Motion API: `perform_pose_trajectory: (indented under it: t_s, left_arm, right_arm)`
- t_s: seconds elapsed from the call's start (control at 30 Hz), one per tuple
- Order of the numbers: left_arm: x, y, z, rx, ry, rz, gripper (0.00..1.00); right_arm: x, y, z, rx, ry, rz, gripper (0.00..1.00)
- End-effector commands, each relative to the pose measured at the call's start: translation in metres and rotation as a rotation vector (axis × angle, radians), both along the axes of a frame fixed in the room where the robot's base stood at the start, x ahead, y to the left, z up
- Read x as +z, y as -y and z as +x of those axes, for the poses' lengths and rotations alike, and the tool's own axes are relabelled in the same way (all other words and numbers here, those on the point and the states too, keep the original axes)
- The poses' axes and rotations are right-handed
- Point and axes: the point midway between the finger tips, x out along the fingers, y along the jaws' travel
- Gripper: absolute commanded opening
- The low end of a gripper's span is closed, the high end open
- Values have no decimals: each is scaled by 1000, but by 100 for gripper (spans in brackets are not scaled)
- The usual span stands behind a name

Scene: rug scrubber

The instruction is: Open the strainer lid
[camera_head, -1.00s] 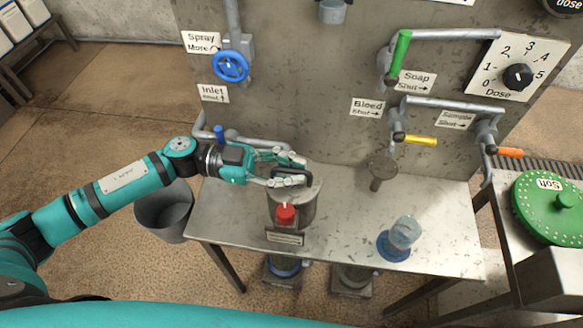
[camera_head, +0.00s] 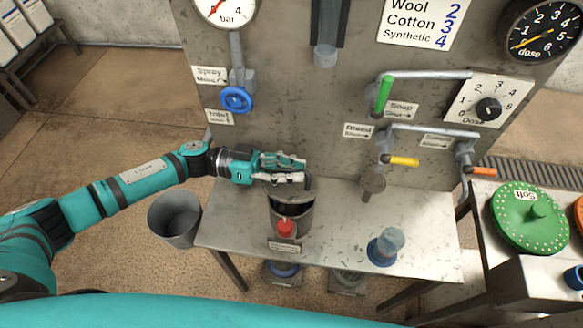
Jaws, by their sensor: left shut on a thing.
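The strainer (camera_head: 293,219) is a grey metal pot on the steel bench, with a red knob (camera_head: 285,227) on its front. A dark opening now shows at its top, below my left gripper. My left gripper (camera_head: 300,178) reaches in from the left and is shut on the dark handle of the strainer lid (camera_head: 308,184). The lid appears raised at the pot's back, but the fingers hide most of it, so its exact tilt cannot be told. My right gripper is not in view.
A blue wheel valve (camera_head: 236,99) and green, yellow and orange levers are on the panel behind. A clear cup on a blue base (camera_head: 385,247) stands at right on the bench (camera_head: 340,240). A grey bucket (camera_head: 174,219) stands on the floor at left.

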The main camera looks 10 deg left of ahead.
Motion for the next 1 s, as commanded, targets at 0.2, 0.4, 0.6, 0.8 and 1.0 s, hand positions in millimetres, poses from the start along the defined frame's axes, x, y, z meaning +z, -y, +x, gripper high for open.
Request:
perform_pose_trajectory:
  t_s: [0.2, 0.4, 0.6, 0.8, 1.0]
  left_arm:
    - [9, 0, 10, 3, -106, -2, 0]
    - [9, 0, 14, 3, -158, -4, 0]
    - [8, 0, 15, 2, -170, -4, 0]
    - [8, 0, 14, 2, -170, -4, 0]
    - [8, 0, 14, 3, -169, -3, 28]
  right_arm:
    - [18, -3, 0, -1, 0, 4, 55]
    - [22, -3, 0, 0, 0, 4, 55]
    - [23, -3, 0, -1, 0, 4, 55]
    - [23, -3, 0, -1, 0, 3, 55]
    - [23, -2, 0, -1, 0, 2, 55]
